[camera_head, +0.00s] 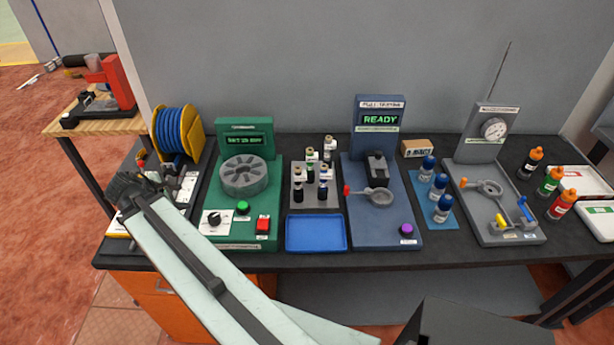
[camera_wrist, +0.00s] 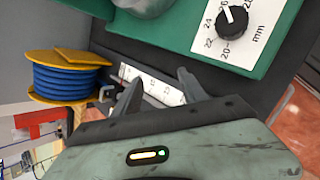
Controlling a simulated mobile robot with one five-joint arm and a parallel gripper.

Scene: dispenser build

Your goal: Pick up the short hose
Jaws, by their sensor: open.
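I cannot make out a separate short hose in either view. Blue hose is wound on a yellow spool (camera_head: 178,133) at the back left of the bench; it also shows at the left in the wrist view (camera_wrist: 66,78). My gripper (camera_head: 150,186) is in front of the spool, over the left end of the bench. In the wrist view its two fingers (camera_wrist: 160,92) are spread apart with nothing seen between them. A white marked strip (camera_wrist: 160,90) lies beyond the fingers. My gripper and arm hide part of this area.
A green station (camera_head: 232,236) with a grey slotted drum and a dial stands right of my gripper. Further right are a blue tray (camera_head: 316,233), a blue station (camera_head: 403,228) and a grey gauge station (camera_head: 480,150). A red tool (camera_head: 113,80) stands on a side table at the left.

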